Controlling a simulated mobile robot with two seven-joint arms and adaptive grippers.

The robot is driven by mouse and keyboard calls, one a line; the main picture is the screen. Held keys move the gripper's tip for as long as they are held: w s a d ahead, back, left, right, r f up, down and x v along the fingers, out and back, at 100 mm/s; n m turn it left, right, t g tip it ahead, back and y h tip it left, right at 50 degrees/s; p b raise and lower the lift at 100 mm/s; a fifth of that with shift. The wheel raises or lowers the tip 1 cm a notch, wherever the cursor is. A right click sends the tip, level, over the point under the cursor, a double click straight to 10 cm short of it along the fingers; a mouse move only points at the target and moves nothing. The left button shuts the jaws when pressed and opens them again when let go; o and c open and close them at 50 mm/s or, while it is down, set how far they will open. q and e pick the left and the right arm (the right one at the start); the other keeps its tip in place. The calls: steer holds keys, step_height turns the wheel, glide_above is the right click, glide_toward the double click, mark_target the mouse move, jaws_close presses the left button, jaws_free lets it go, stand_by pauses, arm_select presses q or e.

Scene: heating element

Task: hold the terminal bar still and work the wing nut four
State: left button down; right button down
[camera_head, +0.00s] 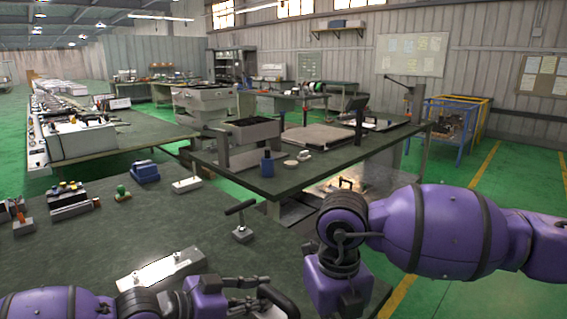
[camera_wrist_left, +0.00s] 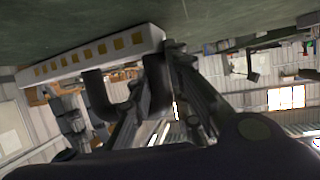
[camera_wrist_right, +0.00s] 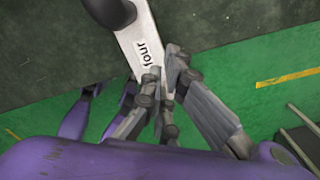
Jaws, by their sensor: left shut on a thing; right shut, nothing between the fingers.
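A pale bar (camera_wrist_right: 139,45) labelled "four" shows in the right wrist view, running out past the bench edge, with a dark round part (camera_wrist_right: 110,10) beside it. My right gripper (camera_wrist_right: 166,78) is shut and empty at the label's lower end; the head view hides its fingers. My left gripper (camera_head: 258,292) is shut on a black curved piece (camera_head: 281,301), which also shows in the left wrist view (camera_wrist_left: 103,98). I cannot tell whether this piece belongs to the bar. A white strip with gold squares (camera_wrist_left: 92,55) lies close by it. I cannot make out the wing nut clearly.
A silver plate (camera_head: 160,268) lies on the near bench behind my left arm. A black T-handled tool (camera_head: 241,222), a white block (camera_head: 186,184) and a blue block (camera_head: 145,172) stand farther back. A second bench (camera_head: 330,160) is beyond. The bench middle is mostly clear.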

steer(key=shift+d+f, duration=0.25)
steer(key=shift+w+d+r, duration=0.1)
steer(key=shift+w+d, duration=0.2)
steer(key=shift+d, duration=0.8)
steer(key=shift+d, duration=0.2)
steer(key=shift+w, duration=0.2)
step_height(320, 180, up, 6)
steer(key=shift+w, duration=0.35)
stand_by(0.5)
